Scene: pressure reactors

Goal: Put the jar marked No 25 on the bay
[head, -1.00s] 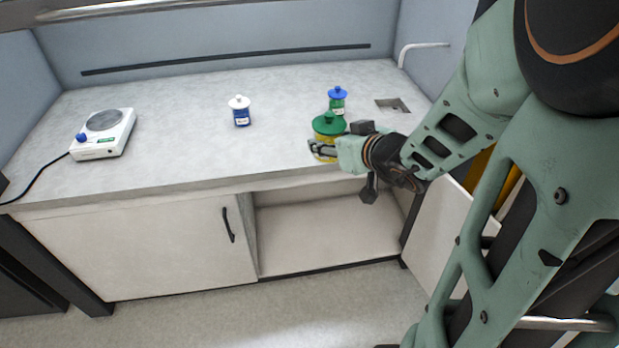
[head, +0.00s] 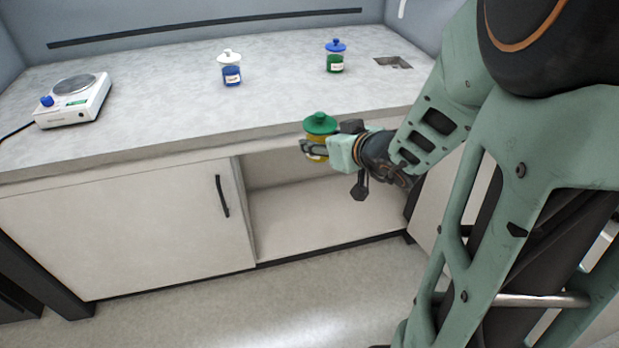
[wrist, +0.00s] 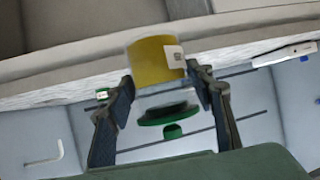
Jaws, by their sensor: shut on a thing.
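My gripper (head: 322,150) is shut on a jar with yellow contents and a green lid (head: 320,123). It holds this jar upright in front of the worktop's front edge, above the open cupboard bay (head: 320,205). In the wrist view the yellow jar (wrist: 153,62) sits between the two fingers (wrist: 165,105), upside down in the picture. A small label shows on it, too small to read. A white-lidded jar with blue contents (head: 232,75) and a blue-lidded jar with green contents (head: 335,62) stand on the worktop. Their label numbers are not legible.
A white hotplate (head: 73,102) stands on the left of the worktop (head: 160,110). A small recessed sink (head: 393,62) is at the back right. The closed cupboard door (head: 130,230) with a black handle is left of the open bay. The bay looks empty.

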